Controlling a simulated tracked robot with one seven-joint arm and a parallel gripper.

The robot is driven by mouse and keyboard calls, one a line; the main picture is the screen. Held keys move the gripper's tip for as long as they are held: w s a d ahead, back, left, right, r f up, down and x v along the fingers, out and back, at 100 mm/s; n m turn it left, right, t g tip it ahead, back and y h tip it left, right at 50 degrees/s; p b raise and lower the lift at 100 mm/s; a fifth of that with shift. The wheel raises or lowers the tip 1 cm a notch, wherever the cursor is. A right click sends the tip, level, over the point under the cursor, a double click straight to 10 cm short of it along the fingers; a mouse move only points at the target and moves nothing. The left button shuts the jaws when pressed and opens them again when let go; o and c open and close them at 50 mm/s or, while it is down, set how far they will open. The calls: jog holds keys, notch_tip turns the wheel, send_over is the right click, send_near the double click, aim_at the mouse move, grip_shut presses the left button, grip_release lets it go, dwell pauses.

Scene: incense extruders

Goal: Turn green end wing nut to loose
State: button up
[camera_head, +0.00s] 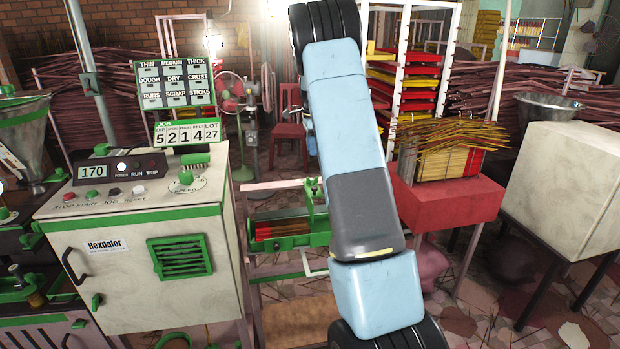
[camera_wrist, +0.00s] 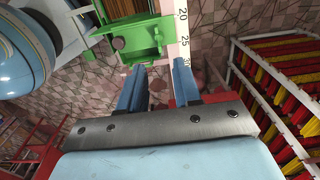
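A green bracket (camera_wrist: 140,42) at the end of a tray of sticks fills the top middle of the wrist view. A small upright green piece (camera_wrist: 158,36), which looks like the wing nut, stands on its right part, with a dark round knob (camera_wrist: 118,43) to the left. My gripper (camera_wrist: 159,68) is open and empty, its two blue fingers apart just below the bracket. I cannot tell whether a finger touches it. In the head view the green end (camera_head: 314,200) shows beside my arm, which hides my gripper.
A ruler strip (camera_wrist: 182,30) runs right of the bracket. A rack of red and yellow trays (camera_wrist: 285,75) stands at the right of the wrist view. In the head view a control cabinet (camera_head: 140,250) is at left and a red stand (camera_head: 440,197) with sticks is at right.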

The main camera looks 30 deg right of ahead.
aim_at(312, 180)
notch_tip(312, 180, down, 12)
jog(key=shift+f, duration=0.1)
dwell(0.4)
grip_shut()
dwell(0.3)
jog(key=shift+a, duration=0.15)
